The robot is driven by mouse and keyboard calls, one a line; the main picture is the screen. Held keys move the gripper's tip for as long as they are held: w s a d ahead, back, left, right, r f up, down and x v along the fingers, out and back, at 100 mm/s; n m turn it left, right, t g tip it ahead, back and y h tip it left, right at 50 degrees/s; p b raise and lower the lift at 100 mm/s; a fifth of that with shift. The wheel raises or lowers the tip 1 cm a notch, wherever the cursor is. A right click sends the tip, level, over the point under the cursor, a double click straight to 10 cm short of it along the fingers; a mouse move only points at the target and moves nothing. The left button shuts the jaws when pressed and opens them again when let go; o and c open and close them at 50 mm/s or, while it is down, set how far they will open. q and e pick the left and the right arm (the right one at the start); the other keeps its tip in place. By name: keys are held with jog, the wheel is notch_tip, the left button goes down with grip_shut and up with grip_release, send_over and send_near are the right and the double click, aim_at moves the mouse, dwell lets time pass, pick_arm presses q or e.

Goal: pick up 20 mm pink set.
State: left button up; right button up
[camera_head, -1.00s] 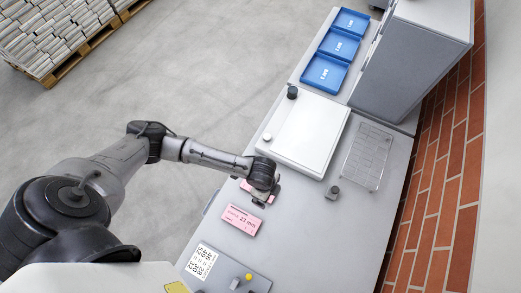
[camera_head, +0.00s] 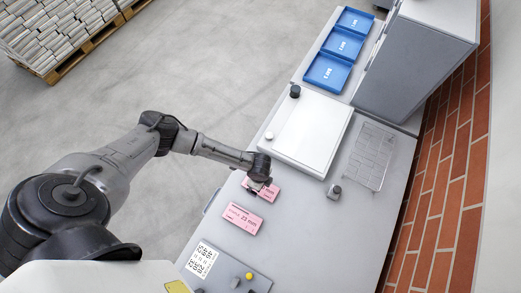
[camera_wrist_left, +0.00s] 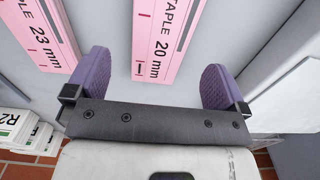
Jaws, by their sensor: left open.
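The 20 mm pink set (camera_wrist_left: 160,35) lies on the grey table and reads "STAPLE 20 mm" in the left wrist view, its near end between my fingers. In the head view the pink set (camera_head: 268,192) is partly covered by my gripper. My left gripper (camera_head: 257,186) is over its upper left part. In the left wrist view the left gripper (camera_wrist_left: 157,84) is open, with one purple finger on each side of the pink set and gaps to both. A second pink set, marked 23 mm (camera_head: 243,219), lies nearer, beside it. My right gripper is not in view.
A white flat-topped unit (camera_head: 305,132) with dark and white knobs stands beyond the pink sets. A wire rack (camera_head: 368,155) and small grey object (camera_head: 334,191) lie to the right. Blue trays (camera_head: 327,72) sit farther back. A plate with a code label (camera_head: 201,260) is in front.

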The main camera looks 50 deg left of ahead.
pick_arm(q)
jog(key=shift+w+d+f+p, duration=0.1)
jog(key=shift+f+p, duration=0.05)
jog(key=shift+f, duration=1.2)
jog(key=shift+d+f+p, duration=0.1)
jog(key=shift+f+p, duration=0.05)
jog(key=shift+f, duration=1.15)
jog(key=shift+c, duration=0.4)
jog(key=c, duration=1)
jog(key=shift+o, duration=0.2)
jog(key=shift+a+r, duration=0.1)
